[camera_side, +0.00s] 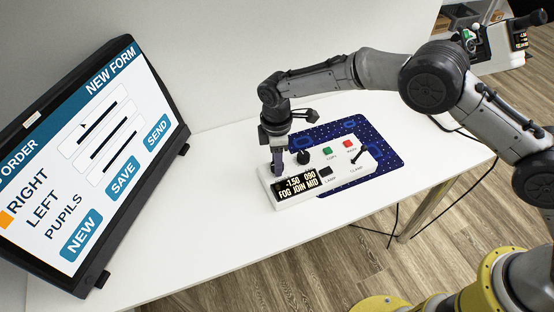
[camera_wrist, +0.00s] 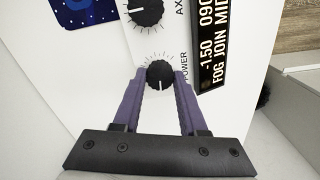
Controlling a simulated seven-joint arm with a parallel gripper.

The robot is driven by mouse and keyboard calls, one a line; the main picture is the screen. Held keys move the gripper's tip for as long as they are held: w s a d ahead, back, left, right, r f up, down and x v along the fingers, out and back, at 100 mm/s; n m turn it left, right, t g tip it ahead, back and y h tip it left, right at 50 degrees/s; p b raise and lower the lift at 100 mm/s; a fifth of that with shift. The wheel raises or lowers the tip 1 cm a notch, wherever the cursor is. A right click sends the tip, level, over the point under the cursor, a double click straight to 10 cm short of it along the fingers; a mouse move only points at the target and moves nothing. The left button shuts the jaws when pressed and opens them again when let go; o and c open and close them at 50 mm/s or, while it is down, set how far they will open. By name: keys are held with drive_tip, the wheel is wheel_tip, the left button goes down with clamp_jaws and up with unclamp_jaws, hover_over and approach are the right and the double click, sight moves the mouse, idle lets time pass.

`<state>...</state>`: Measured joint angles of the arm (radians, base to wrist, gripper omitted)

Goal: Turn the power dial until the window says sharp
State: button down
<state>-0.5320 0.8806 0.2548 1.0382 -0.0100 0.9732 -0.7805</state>
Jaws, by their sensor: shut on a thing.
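The power dial (camera_wrist: 160,74) is a round black knob with a white mark and printed ticks, labelled POWER, on a white control box (camera_side: 291,200). My gripper (camera_wrist: 161,80) is shut on the power dial, one purple finger on each side of it in the wrist view. In the side view my gripper (camera_side: 278,170) points down over the near left end of the box and hides the dial. The window (camera_wrist: 213,45) is a black display with pale text. In the side view the window (camera_side: 298,187) reads "-1.50 090" and "FOG JOIN MID".
The axis dial (camera_wrist: 146,10) is beside the power dial. The box also has a green button (camera_side: 327,151), a red button (camera_side: 349,145) and a black lever (camera_side: 373,151). A dark blue starred mat (camera_side: 390,160) lies under it. A large monitor (camera_side: 90,150) stands left on the white table.

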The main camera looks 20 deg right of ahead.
idle(0.4)
drive_tip(key=shift+c, duration=2.2)
unclamp_jaws()
wheel_tip(320, 180, up, 14)
drive_tip(key=shift+f, duration=0.1)
